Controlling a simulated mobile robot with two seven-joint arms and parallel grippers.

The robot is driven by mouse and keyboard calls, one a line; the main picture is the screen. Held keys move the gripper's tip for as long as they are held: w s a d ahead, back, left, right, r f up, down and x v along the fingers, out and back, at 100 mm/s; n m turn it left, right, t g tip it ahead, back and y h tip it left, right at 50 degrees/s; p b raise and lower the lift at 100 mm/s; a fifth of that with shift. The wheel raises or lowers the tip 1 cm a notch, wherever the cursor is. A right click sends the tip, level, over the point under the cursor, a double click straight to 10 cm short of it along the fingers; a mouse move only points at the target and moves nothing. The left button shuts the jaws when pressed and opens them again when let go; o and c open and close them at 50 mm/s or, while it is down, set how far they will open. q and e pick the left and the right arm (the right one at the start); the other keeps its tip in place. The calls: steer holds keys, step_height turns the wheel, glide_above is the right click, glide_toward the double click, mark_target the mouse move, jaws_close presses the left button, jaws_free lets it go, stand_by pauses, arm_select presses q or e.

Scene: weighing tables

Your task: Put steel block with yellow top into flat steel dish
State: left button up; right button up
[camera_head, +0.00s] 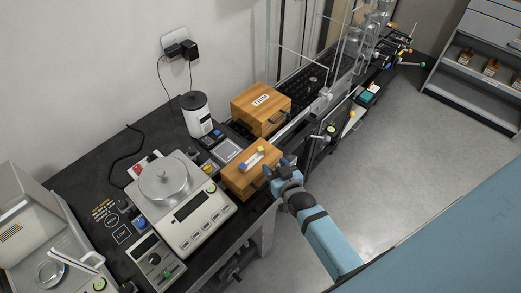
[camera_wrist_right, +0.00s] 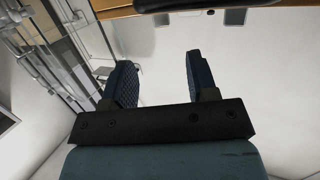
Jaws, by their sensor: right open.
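A small yellow-topped piece (camera_head: 261,150) lies on top of the near wooden box (camera_head: 240,184), at one end of a pale piece with a blue part at its other end. It is too small to tell its shape. A round flat steel dish (camera_head: 163,185) sits on the white scale (camera_head: 200,221) left of the box. My right gripper (camera_head: 277,168) is at the right front side of the near box, close to its dark handle. In the right wrist view its two fingers (camera_wrist_right: 158,65) are apart with nothing between them. My left gripper is not in view.
A second wooden box (camera_head: 260,109) stands behind the near one. A white jar-like device (camera_head: 197,114) and several small coloured-top pieces stand near the scale. Another instrument (camera_head: 48,250) is at the left. Glass panels stand behind; the floor at right is clear.

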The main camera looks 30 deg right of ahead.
mark_target(262, 151)
steer(key=w, duration=0.2)
steer(key=shift+w+d+f, duration=0.1)
steer(key=shift+w+f, duration=0.15)
steer(key=shift+w, duration=0.15)
steer(key=shift+w+f, duration=0.1)
steer(key=shift+w, duration=0.35)
steer(key=w+b, duration=0.1)
steer(key=w, duration=0.1)
steer(key=w+f+b, duration=0.1)
steer(key=w+b, duration=0.1)
steer(key=shift+w+f, duration=0.15)
steer(key=shift+f, duration=0.05)
steer(key=shift+w, duration=0.25)
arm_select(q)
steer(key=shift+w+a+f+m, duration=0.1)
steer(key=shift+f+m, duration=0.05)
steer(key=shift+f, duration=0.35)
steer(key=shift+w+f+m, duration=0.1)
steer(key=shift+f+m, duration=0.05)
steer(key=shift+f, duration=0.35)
arm_select(e)
steer(key=shift+r, duration=0.1)
steer(key=shift+c, duration=0.7)
jaws_close()
